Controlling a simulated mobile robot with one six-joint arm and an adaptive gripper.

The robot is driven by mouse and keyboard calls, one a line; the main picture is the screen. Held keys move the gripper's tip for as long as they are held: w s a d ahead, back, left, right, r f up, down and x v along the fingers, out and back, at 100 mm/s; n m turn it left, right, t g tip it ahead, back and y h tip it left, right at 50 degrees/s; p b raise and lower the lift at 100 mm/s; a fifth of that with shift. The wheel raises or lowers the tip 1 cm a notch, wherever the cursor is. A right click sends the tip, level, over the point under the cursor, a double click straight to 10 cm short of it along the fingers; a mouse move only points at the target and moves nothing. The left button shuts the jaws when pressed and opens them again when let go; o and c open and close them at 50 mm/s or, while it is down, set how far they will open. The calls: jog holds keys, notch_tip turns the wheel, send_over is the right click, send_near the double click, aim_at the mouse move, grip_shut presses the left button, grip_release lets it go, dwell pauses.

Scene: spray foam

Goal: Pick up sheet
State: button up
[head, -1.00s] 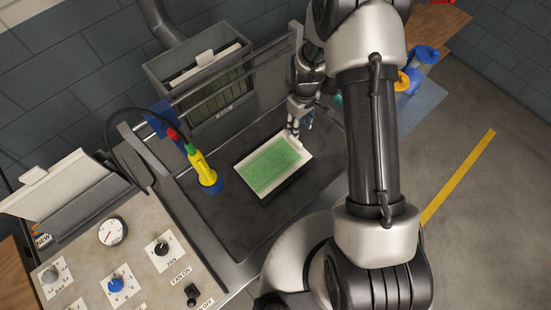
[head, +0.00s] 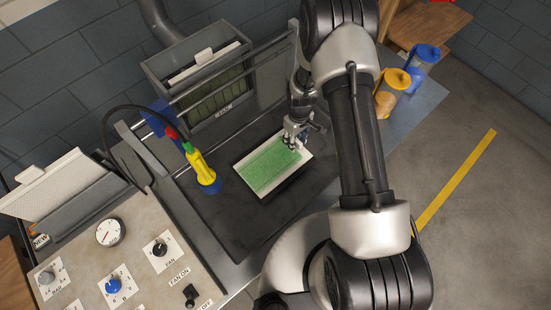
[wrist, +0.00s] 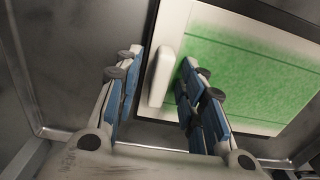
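The sheet (head: 262,170) is a white panel with a green coated face, lying flat on the dark work surface. In the wrist view the sheet (wrist: 255,70) fills the upper right, with a raised white tab (wrist: 161,76) on its near edge. My gripper (head: 295,138) is over the sheet's upper right edge in the head view and hides the tab there. In the wrist view my gripper (wrist: 160,80) is open, with one blue-padded finger on each side of the tab. A gap shows between the tab and the left finger; contact on the right is unclear.
A yellow, red and blue spray bottle (head: 202,170) stands left of the sheet. A grey fan box (head: 205,80) holding a white panel is behind. A bin (head: 85,205) with white panels and a control panel (head: 130,265) are left. Lidded jars (head: 391,95) stand right.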

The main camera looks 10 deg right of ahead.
jog(key=shift+c, duration=0.4)
grip_shut()
jog(key=shift+r, duration=0.15)
